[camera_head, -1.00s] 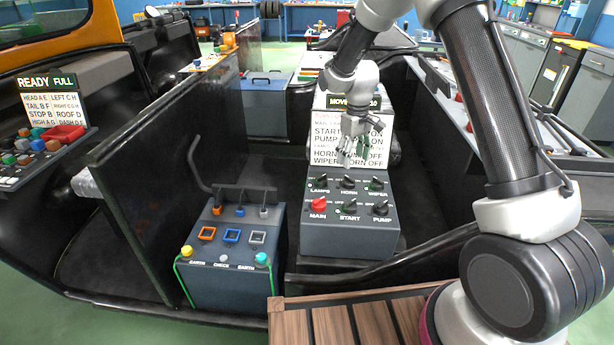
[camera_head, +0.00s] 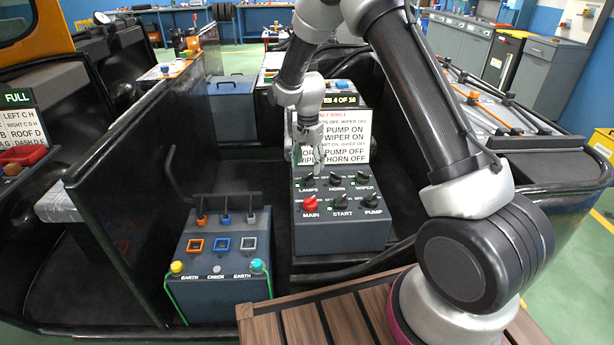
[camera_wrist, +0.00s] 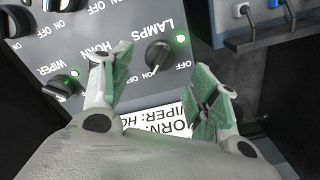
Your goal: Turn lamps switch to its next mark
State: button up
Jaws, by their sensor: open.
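The lamps switch is a black rotary knob (camera_wrist: 158,55) on the grey panel, beside the LAMPS label and a lit green light. In the head view the lamps switch (camera_head: 309,181) is at the panel's back left. My gripper (camera_head: 310,160) is just above and behind it. In the wrist view my gripper (camera_wrist: 163,88) is open, with green-padded fingers on either side of the knob's position and nothing between the pads. I cannot tell how far the tips are from the panel. Which mark the knob points to is unclear.
The wiper knob (camera_wrist: 60,88) sits to the left in the wrist view; a finger partly covers the horn area. A red MAIN knob (camera_head: 310,203) is in the front row. A white instruction board (camera_head: 345,135) stands behind the panel. A second box (camera_head: 222,255) with levers is left.

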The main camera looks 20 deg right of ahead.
aim_at(308, 176)
notch_tip(308, 176, down, 6)
jog(key=shift+r, duration=0.25)
jog(key=c, duration=1)
